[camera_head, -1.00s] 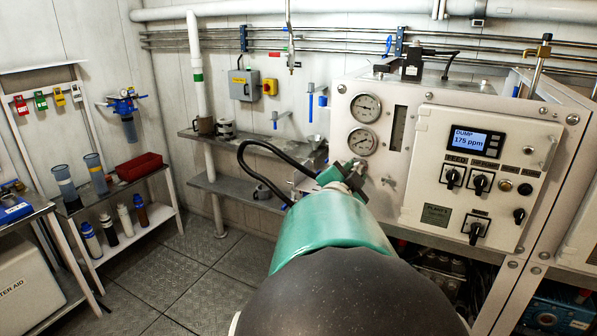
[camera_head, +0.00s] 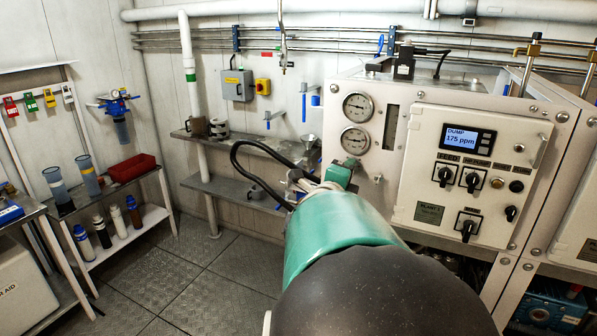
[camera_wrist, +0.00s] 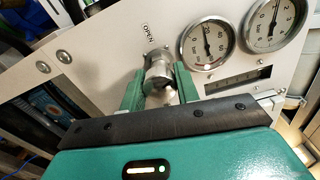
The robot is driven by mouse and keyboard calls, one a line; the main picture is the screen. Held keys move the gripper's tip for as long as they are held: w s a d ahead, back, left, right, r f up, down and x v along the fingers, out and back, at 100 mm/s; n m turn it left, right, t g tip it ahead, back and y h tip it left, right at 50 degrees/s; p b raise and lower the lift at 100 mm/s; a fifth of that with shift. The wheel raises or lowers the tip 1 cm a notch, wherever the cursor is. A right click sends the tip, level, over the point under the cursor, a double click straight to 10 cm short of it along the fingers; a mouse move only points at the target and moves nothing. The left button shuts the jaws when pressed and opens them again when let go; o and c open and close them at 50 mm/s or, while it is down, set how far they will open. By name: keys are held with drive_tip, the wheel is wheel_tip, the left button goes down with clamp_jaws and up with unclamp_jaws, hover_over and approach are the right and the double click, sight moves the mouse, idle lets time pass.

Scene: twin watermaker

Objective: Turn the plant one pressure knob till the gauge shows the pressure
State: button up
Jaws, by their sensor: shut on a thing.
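A round silver knob (camera_wrist: 157,60) stands out from the white panel below the label "OPEN" in the wrist view. My gripper (camera_wrist: 160,76) is shut on it, one green finger on each side. Two round white-faced gauges sit beside it, the nearer gauge (camera_wrist: 207,43) and the farther gauge (camera_wrist: 275,22). In the head view the upper gauge (camera_head: 357,107) and lower gauge (camera_head: 354,141) show left on the panel; their needles are too small to read surely. My arm hides the knob there.
The control box (camera_head: 470,175) with a "DUMP 175 ppm" display (camera_head: 469,142) and several black switches is right of the gauges. A grey shelf (camera_head: 245,147) runs along the back wall. A rack with bottles and a red bin (camera_head: 132,167) stands left. Open floor lies between.

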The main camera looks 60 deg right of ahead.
drive_tip(key=m, duration=0.4)
drive_tip(key=shift+m, duration=0.3)
drive_tip(key=m, duration=0.4)
drive_tip(key=shift+f, duration=0.1)
drive_tip(key=shift+m, duration=0.4)
drive_tip(key=o, duration=1)
drive_tip(key=shift+a, duration=0.1)
drive_tip(key=a, duration=0.4)
drive_tip(key=s+a, duration=0.1)
drive_tip(key=a, duration=0.4)
drive_tip(key=s+a, duration=0.1)
drive_tip(key=a, duration=0.3)
drive_tip(key=shift+a, duration=0.25)
